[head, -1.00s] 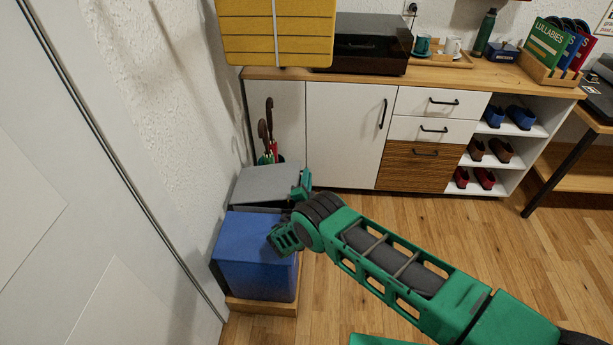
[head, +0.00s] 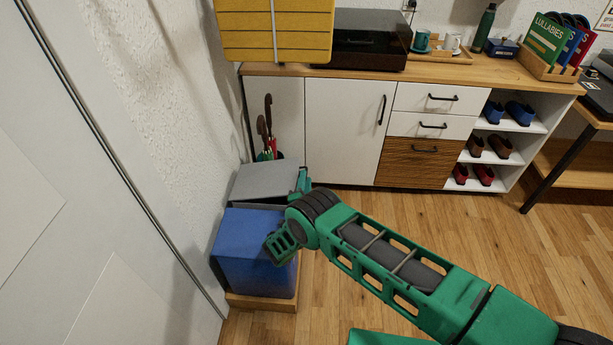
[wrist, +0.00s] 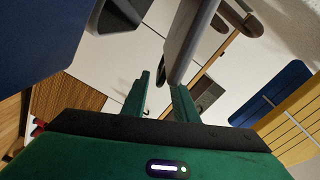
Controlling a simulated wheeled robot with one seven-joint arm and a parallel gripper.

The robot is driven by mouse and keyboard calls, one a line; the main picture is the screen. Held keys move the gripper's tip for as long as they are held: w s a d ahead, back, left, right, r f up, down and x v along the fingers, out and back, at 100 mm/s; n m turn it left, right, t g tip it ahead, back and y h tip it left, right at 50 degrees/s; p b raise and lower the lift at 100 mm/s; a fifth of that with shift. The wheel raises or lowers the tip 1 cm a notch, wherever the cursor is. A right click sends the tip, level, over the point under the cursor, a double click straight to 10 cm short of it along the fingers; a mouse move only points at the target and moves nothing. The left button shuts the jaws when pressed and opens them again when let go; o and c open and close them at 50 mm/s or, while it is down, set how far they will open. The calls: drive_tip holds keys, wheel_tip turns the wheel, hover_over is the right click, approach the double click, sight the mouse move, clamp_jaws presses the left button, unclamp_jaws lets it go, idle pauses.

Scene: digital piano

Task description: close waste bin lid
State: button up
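The waste bin stands low by the left wall in the head view, as a blue box (head: 252,262) in front and a grey lid panel (head: 264,181) behind it. A dark gap shows below the grey panel's front edge. My gripper (head: 304,183) is at the right edge of the grey panel, partly hidden by my own wrist. In the wrist view my gripper (wrist: 161,98) has its two fingers apart. The grey panel (wrist: 190,40) reaches edge-on to between the fingers, close to the right one. I cannot tell whether it touches.
A wooden base (head: 262,302) lies under the bin. A white cabinet (head: 335,130) stands behind, with umbrellas (head: 267,135) near its left end. A yellow slatted object (head: 245,30) hangs above. The wall (head: 160,110) is close on the left.

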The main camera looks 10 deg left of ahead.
drive_tip(key=s, duration=0.6)
drive_tip(key=shift+s+d, duration=0.3)
drive_tip(key=shift+d, duration=0.1)
drive_tip(key=shift+c, duration=0.5)
